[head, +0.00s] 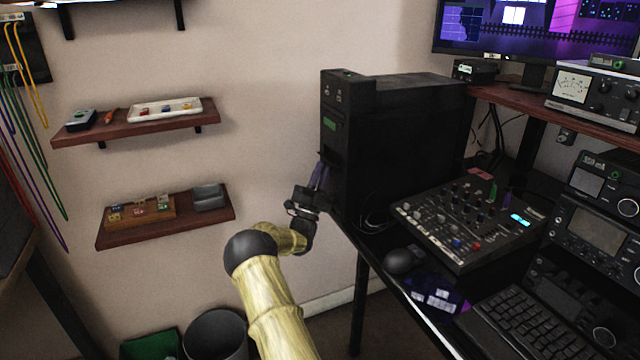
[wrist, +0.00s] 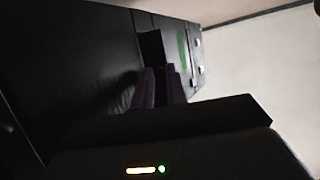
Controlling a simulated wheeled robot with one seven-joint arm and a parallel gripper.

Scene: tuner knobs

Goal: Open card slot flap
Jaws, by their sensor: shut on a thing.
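The black computer tower (head: 405,130) stands on the desk, its narrow front facing my arm. In the wrist view its front (wrist: 90,60) runs across the picture, with a dark rectangular recess (wrist: 152,46) beside a green label (wrist: 183,50). My gripper (head: 320,176) is at the lower part of this front in the head view. In the wrist view its two dark purple fingers (wrist: 162,87) are close together at the recess's edge, shut on the card slot flap. The flap itself is mostly hidden between the fingers, and its angle cannot be told.
A mixer panel (head: 468,220), mouse (head: 399,262) and keyboard (head: 530,325) lie on the desk right of the tower. Wall shelves (head: 165,232) with small items are on the left. A bin (head: 215,335) stands below. Space left of the tower is clear.

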